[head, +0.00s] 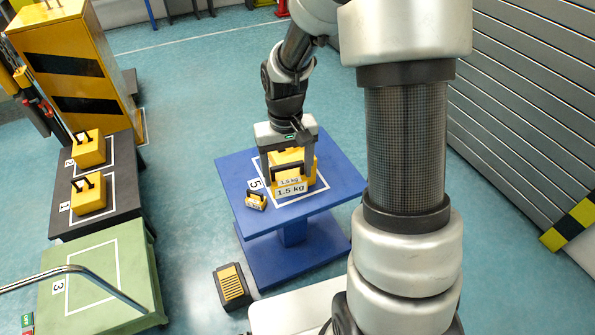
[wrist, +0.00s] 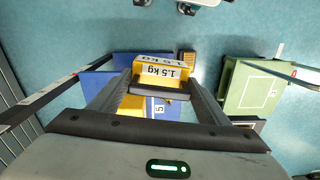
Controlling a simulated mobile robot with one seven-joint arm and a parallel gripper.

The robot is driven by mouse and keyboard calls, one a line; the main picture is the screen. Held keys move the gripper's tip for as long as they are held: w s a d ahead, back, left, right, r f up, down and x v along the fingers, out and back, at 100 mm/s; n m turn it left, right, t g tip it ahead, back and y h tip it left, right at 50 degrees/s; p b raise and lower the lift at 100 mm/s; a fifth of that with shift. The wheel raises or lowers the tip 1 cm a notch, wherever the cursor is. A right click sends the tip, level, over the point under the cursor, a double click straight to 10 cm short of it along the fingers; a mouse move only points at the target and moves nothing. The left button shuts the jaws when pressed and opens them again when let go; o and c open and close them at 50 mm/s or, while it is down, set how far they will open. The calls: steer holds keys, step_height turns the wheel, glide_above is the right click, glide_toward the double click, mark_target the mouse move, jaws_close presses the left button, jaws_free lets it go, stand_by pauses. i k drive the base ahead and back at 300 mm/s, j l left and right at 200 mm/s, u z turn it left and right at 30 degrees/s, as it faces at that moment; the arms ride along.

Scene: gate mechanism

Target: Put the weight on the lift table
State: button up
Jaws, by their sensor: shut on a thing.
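A yellow weight labelled 1.5 kg (head: 301,168) is at the blue table marked 5 (head: 338,184), over its white outlined square. My gripper (head: 288,167) is shut on the weight from above, one finger on each side. In the wrist view the weight (wrist: 160,60) shows between the fingers of my gripper (wrist: 158,88). I cannot tell whether its underside touches the tabletop. A green table marked 3 (head: 130,262), with an empty outlined square and a curved metal rail, stands at the lower left. I cannot tell for sure which table is the lift table.
A dark pedal (head: 232,287) is on the floor nearby. Two yellow weights (head: 89,150) (head: 89,195) stand on a dark table at left. Grey slatted wall (head: 530,100) bounds the right.

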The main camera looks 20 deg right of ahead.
mark_target(337, 174)
steer(key=i+l, duration=0.1)
steer(key=l, duration=0.55)
steer(key=i+l, duration=0.15)
steer(key=l, duration=0.15)
steer(key=i+l+z, duration=0.1)
steer(key=l, duration=0.2)
steer(key=i+l, duration=0.1)
steer(key=i, duration=0.3)
